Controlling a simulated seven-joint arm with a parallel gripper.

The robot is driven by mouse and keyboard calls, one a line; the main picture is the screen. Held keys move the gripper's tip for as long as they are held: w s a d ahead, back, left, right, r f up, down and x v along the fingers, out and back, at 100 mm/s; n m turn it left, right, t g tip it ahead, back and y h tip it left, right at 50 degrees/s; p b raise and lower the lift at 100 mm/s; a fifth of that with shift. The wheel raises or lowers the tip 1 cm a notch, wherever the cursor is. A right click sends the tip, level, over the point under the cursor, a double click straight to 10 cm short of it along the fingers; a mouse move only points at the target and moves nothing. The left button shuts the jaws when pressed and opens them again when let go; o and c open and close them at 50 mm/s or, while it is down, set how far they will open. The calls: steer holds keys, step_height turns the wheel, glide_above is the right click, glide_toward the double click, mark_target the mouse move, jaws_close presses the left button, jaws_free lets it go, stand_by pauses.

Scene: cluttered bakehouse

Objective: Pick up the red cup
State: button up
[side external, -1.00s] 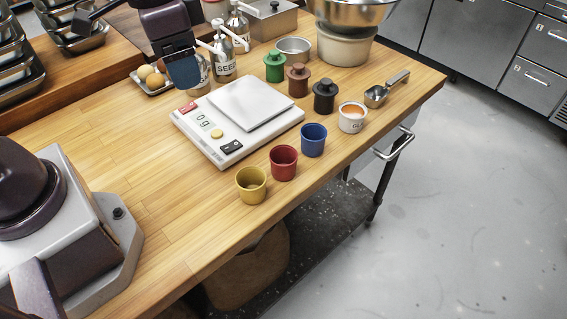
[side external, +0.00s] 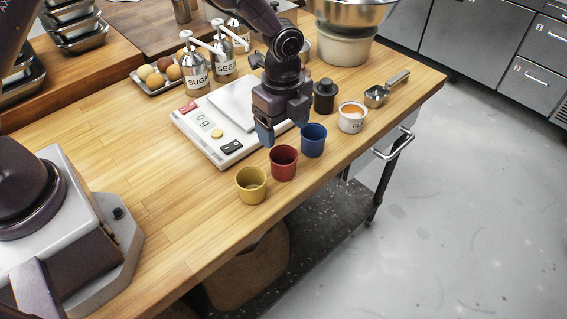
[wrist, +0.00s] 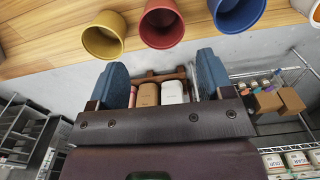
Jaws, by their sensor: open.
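The red cup (side external: 284,163) stands upright on the wooden counter, between the yellow cup (side external: 251,185) and the blue cup (side external: 313,140). My gripper (side external: 280,125) is over the scale's near right edge, just behind and above the red cup, and holds nothing. In the wrist view my gripper (wrist: 162,66) shows two blue fingers spread apart with nothing between them. The red cup (wrist: 163,24) is at the top middle there, beyond the fingertips, with the yellow cup (wrist: 103,36) to its left and the blue cup (wrist: 237,13) to its right.
A white scale (side external: 190,129) lies behind the cups. A white cup with orange contents (side external: 352,118), a black lidded pot (side external: 325,96) and a metal scoop (side external: 377,95) are to the right. Sugar and seed dispensers (side external: 196,75) stand behind. The counter left of the yellow cup is clear.

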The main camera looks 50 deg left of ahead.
mark_target(283, 163)
step_height(283, 163, down, 11)
steer(key=shift+w+r, duration=0.1)
steer(key=shift+r, duration=0.1)
steer(key=shift+a, duration=0.1)
steer(key=c, duration=0.7)
